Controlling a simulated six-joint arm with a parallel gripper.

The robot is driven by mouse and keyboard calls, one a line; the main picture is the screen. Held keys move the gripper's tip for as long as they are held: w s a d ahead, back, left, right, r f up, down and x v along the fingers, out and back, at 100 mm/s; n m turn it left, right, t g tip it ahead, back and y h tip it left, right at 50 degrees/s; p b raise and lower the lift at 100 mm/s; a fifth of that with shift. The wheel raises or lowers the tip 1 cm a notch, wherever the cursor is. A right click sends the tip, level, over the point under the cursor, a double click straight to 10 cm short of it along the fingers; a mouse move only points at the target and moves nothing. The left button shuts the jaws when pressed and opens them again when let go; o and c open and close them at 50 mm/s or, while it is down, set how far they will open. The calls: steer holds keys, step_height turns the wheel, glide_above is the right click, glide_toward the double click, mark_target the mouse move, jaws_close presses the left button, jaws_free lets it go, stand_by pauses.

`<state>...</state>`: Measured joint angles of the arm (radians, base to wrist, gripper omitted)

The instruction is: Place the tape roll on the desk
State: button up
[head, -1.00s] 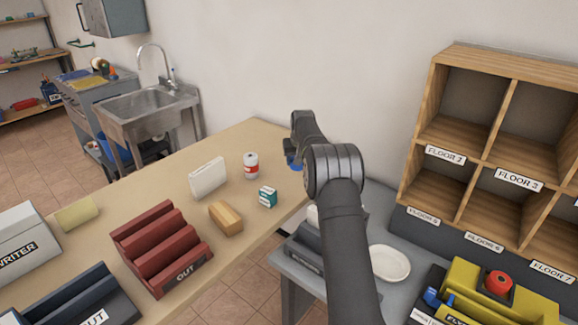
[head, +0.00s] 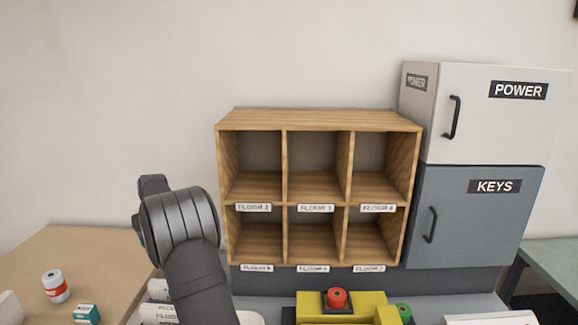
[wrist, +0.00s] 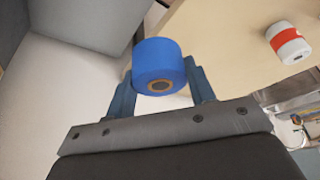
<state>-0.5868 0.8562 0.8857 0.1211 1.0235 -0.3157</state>
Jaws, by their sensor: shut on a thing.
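The tape roll (wrist: 158,62) is blue with a brown core. In the wrist view it sits between the two fingers of my gripper (wrist: 160,82), which is shut on it. The light wooden desk (head: 95,250) is at the left in the head view. It also shows at the top right in the wrist view (wrist: 215,30), beyond the roll. The roll is held up, apart from the desk top in the wrist view. In the head view my arm hides the fingers and the roll.
A white and red can (head: 55,287) and a teal and white box (head: 87,314) stand on the desk. A wooden pigeonhole shelf (head: 318,120) is right of my arm, with POWER (head: 480,115) and KEYS (head: 475,215) cabinets beyond it. A red button (head: 337,298) is in front.

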steer(key=s+d+r, duration=0.2)
steer(key=d+r, duration=0.1)
steer(key=d, duration=0.8)
steer(key=s+d+r, duration=0.2)
steer(key=d+r, duration=0.1)
steer(key=d, duration=0.9)
steer(key=d+f+m+h, duration=0.1)
steer(key=d+f+m, duration=0.3)
steer(key=d, duration=0.5)
steer(key=s+d+f+m+t+h, duration=0.1)
steer(key=d+f+m, duration=0.3)
steer(key=d, duration=0.5)
steer(key=s+d+f+m+h, duration=0.1)
steer(key=d+f+m, duration=0.3)
steer(key=d, duration=0.6)
steer(key=shift+f+m+h, duration=0.15)
steer(key=shift+m+h, duration=0.45)
steer(key=shift+h, duration=0.3)
